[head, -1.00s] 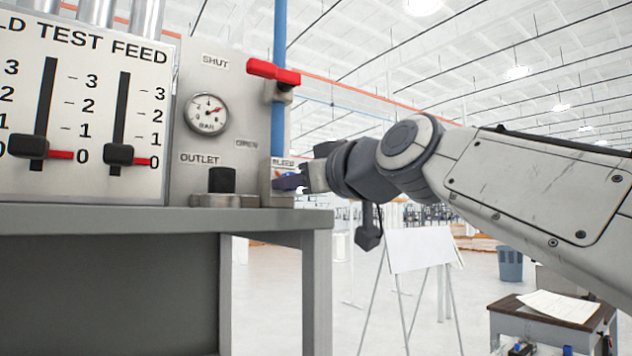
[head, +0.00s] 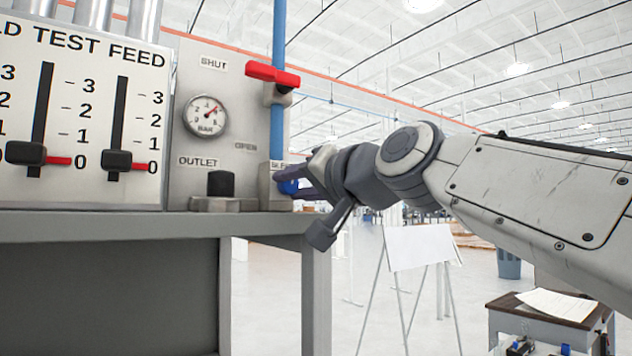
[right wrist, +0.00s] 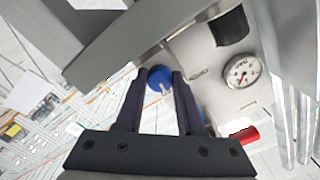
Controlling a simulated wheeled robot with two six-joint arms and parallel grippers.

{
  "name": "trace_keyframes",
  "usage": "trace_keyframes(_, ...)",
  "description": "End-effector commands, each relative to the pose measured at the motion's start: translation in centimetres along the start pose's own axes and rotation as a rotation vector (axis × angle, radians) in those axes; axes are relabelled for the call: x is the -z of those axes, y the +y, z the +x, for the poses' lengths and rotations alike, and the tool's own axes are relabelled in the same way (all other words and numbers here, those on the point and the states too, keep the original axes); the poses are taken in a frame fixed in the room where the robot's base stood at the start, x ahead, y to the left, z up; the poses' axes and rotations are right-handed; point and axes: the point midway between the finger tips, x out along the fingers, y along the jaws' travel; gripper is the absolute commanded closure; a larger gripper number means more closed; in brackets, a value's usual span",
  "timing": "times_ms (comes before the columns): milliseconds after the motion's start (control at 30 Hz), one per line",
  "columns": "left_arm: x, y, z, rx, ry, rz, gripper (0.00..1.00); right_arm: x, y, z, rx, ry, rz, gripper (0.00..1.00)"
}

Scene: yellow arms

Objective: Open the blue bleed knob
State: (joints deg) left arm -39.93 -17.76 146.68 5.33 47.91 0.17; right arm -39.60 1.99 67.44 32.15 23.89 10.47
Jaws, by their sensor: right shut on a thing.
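The blue bleed knob (head: 289,186) sits low on the right side of the panel, under a label that my gripper partly covers. My right gripper (head: 292,184) reaches it from the right and is shut on it. In the right wrist view the knob (right wrist: 160,78) lies between the two dark fingertips (right wrist: 160,80), with a small pale pointer on its face. My left gripper is not in view.
A red lever (head: 272,74) on a blue pipe (head: 278,135) stands above the knob. A pressure gauge (head: 206,116) and a black outlet cap (head: 221,183) are to the left. The grey bench (head: 150,222) lies below.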

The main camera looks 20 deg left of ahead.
Motion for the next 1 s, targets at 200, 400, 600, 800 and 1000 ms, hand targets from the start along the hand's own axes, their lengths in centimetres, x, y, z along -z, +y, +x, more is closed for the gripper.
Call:
trace_keyframes(200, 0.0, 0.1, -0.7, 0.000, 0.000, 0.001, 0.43, 0.1, -0.1, 0.0, -0.001, -0.001, 0.205, 1.00)
trace_keyframes(400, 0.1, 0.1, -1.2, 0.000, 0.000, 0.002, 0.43, 0.1, -0.1, 0.0, -0.001, -0.001, 0.373, 1.00)
trace_keyframes(600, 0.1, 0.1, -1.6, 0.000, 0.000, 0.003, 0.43, 0.1, -0.1, 0.0, -0.001, 0.000, 0.500, 1.00)
trace_keyframes(800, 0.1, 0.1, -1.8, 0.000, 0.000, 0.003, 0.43, 0.0, 0.0, 0.0, -0.002, -0.001, 0.578, 1.00)
trace_keyframes(1000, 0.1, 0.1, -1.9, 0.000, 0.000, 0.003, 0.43, 0.0, 0.0, 0.0, -0.002, -0.001, 0.614, 1.00)
